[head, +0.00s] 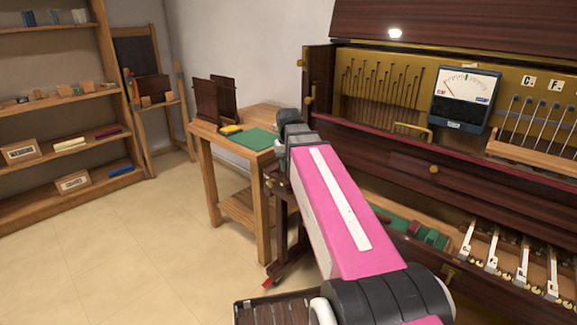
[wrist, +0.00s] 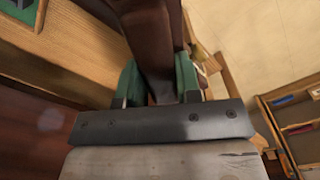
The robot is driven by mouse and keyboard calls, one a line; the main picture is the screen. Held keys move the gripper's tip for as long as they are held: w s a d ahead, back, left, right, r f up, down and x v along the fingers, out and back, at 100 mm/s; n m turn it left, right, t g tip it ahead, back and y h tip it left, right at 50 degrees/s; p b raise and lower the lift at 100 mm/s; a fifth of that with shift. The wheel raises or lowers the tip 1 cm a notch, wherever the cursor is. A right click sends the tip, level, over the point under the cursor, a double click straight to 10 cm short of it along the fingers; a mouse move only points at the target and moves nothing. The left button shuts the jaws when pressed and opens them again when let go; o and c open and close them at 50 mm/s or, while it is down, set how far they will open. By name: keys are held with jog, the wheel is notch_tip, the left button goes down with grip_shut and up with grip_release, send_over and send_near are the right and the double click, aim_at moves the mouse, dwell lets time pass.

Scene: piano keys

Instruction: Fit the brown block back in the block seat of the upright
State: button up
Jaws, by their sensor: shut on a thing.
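My gripper (wrist: 158,82) has green-padded fingers shut on a dark brown block (wrist: 150,35), which sticks out beyond the fingertips in the wrist view. In the head view my arm reaches away from me, and its grey wrist is beside the table's right edge; the fingers and the held block are hidden there. The dark brown upright (head: 420,165) stands open at the right, with brass plate, wires and keys showing. I cannot make out the block seat in either view.
A wooden table (head: 262,112) with a green mat (head: 250,139), a yellow item (head: 230,129) and dark brown panels (head: 205,100) stands left of the upright. Shelves (head: 70,105) line the left wall. A meter (head: 466,98) sits on the upright. The floor at left is clear.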

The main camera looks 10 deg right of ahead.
jog(key=shift+w+d, duration=0.15)
jog(key=shift+w, duration=0.35)
jog(key=shift+w+n, duration=0.15)
jog(key=shift+n, duration=0.15)
jog(key=w+n, duration=0.1)
jog(key=n, duration=0.1)
jog(key=w+r+n, duration=0.1)
jog(key=n, duration=0.2)
jog(key=shift+w+r, duration=0.1)
jog(key=shift+w, duration=0.05)
jog(key=w+n, duration=0.1)
jog(key=n, duration=0.3)
jog(key=w+r+n, duration=0.1)
jog(key=n, duration=0.1)
jog(key=shift+w+a+r, duration=0.1)
jog(key=shift+w+a, duration=0.1)
jog(key=shift+w, duration=0.1)
jog(key=shift+w+a+r+n, duration=0.1)
jog(key=shift+w+r+n, duration=0.55)
jog(key=shift+n, duration=1.5)
jog(key=shift+w+a+r+n, duration=0.1)
jog(key=shift+w+r+n, duration=0.15)
jog(key=shift+w+n, duration=1.35)
jog(key=shift+w+r+n, duration=0.25)
jog(key=shift+r+n, duration=0.2)
jog(key=shift+n, duration=2.3)
jog(key=shift+w+n, duration=0.1)
jog(key=shift+n, duration=0.2)
